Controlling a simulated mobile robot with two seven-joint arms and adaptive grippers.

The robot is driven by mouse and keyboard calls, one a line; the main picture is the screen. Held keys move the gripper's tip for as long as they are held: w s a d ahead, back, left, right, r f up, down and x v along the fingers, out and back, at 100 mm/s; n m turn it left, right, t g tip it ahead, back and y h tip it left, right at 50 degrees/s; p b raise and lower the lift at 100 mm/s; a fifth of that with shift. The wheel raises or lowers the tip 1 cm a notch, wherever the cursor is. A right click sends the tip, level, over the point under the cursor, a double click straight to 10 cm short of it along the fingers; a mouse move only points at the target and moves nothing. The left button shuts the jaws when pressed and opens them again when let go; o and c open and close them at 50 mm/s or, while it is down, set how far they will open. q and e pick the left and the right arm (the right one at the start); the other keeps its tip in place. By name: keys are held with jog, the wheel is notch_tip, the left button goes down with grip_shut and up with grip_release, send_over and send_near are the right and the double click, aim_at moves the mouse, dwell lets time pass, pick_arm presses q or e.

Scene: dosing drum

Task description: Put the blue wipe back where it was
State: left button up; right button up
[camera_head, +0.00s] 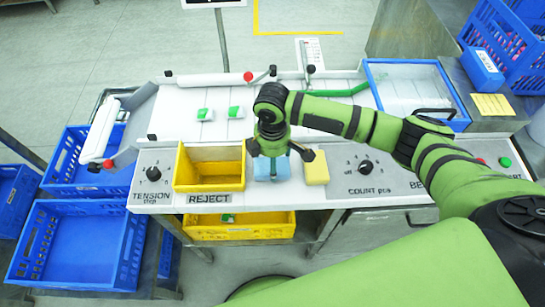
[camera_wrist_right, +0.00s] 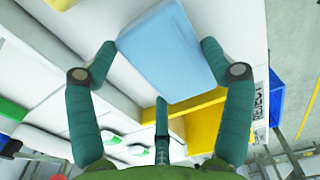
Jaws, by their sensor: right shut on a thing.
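The blue wipe (camera_head: 262,170) is a light blue block at the front panel, between the yellow REJECT bin and a yellow block. My right gripper (camera_head: 273,160) reaches down over it from above and hides part of it. In the right wrist view the blue wipe (camera_wrist_right: 165,50) fills the space between the two fingertips of my right gripper (camera_wrist_right: 158,50), which is shut on it. Whether the wipe touches the panel is hard to tell. My left gripper is in neither view.
The yellow REJECT bin (camera_head: 209,176) stands just left of the wipe, and the yellow block (camera_head: 317,169) just right. The COUNT dial (camera_head: 365,166) is further right. Green-and-white packs (camera_head: 204,115) lie on the white surface behind. Blue crates (camera_head: 75,244) stand at the left.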

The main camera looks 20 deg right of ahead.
jog(key=shift+f, duration=0.1)
jog(key=o, duration=0.9)
notch_tip(320, 180, up, 12)
jog(key=shift+r+b, duration=0.15)
jog(key=shift+b, duration=0.95)
